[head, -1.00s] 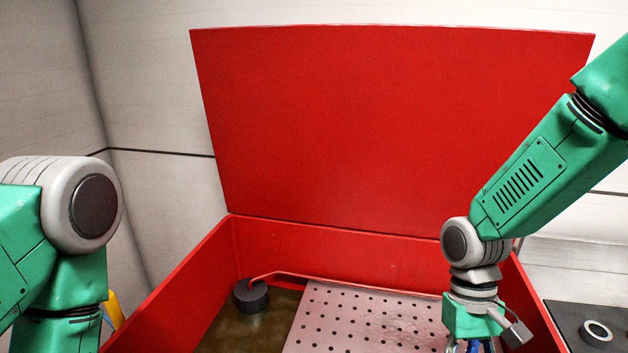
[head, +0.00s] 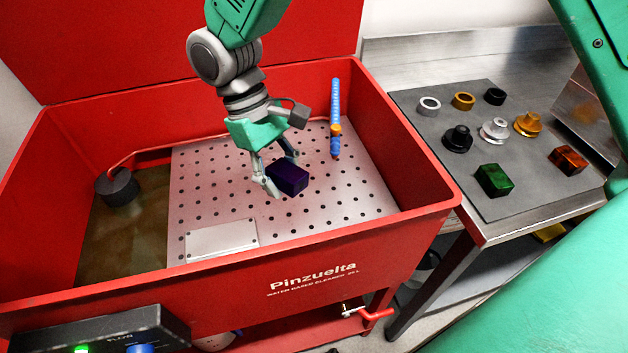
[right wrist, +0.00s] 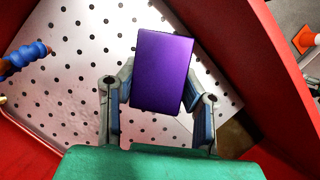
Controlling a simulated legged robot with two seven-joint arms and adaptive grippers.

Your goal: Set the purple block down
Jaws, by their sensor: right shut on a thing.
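The dark purple block (head: 290,178) is held between the fingers of my right gripper (head: 278,180), inside the red parts washer. The block is over the perforated metal plate (head: 225,205); I cannot tell whether it touches the plate. In the right wrist view the purple block (right wrist: 162,72) sits between the two fingers of the right gripper (right wrist: 162,92), with the holed plate behind it. My left gripper is not in view.
The red washer's walls (head: 400,150) surround the plate. A blue segmented hose (head: 335,105) stands right of the gripper. A black round fitting (head: 117,187) is at the left. On the right bench, a dark mat (head: 530,205) carries rings, pulleys, a green block (head: 494,180) and an orange block (head: 567,161).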

